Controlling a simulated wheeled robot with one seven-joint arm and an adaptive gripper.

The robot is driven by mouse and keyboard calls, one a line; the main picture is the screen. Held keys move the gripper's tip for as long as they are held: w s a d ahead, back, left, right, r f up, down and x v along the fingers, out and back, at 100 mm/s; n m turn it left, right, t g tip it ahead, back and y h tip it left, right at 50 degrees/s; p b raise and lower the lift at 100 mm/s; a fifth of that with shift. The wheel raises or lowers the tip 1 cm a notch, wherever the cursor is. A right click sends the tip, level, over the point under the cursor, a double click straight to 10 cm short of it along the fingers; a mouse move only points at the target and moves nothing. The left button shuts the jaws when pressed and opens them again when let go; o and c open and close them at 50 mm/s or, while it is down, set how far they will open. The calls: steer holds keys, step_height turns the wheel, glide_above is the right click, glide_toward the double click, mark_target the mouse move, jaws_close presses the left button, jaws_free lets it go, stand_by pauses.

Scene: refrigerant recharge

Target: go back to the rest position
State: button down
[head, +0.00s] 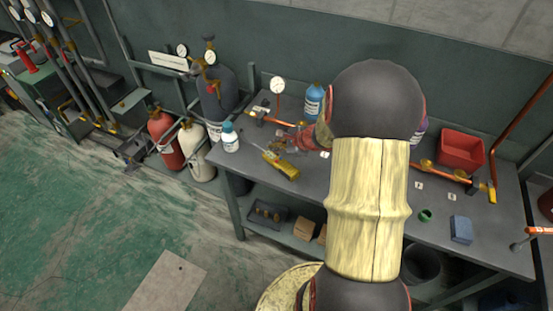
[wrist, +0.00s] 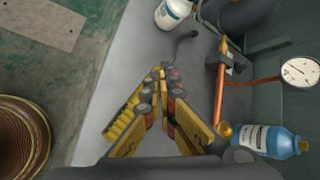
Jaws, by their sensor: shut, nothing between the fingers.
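My gripper (head: 281,143) is above the left part of the grey workbench (head: 390,212). In the wrist view its fingers (wrist: 162,76) come together at the tips with nothing held between them. A yellow handheld tool (head: 281,166) lies on the bench beside and below my gripper. In the wrist view the tool (wrist: 126,120) is partly hidden behind the fingers, and a dark bent probe (wrist: 182,45) shows past the fingertips. My arm covers the middle of the bench in the head view.
A white bottle with a blue cap (head: 230,138) and a blue bottle (head: 313,101) stand on the bench near a copper pipe (wrist: 219,90) and gauge (head: 277,86). A red bin (head: 461,150) and blue block (head: 461,229) are at right. Gas cylinders (head: 166,140) stand left. Floor at left is open.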

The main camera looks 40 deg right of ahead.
stand_by(0.4)
steer(key=s+a+r+n+g+y, duration=0.1)
steer(key=s+a+r+n+g, duration=0.15)
steer(key=s+a+n, duration=0.45)
steer(key=s+a+r+n+g+y, duration=0.25)
steer(key=s+a+n, duration=0.2)
steer(key=a, duration=0.45)
steer(key=s+a+r+n+h, duration=0.2)
steer(key=s+a+r+n, duration=0.2)
steer(key=a+r+n, duration=0.2)
steer(key=s+a+r+n+t+h, duration=0.1)
steer(key=s+a+r+n+h, duration=0.1)
steer(key=s+a+r+n, duration=0.2)
steer(key=a+r+n, duration=0.3)
steer(key=r+n, duration=0.1)
steer(key=r, duration=0.2)
steer(key=shift+s+a+r+n, duration=0.3)
steer(key=shift+s+r+n, duration=0.05)
steer(key=shift+s, duration=0.05)
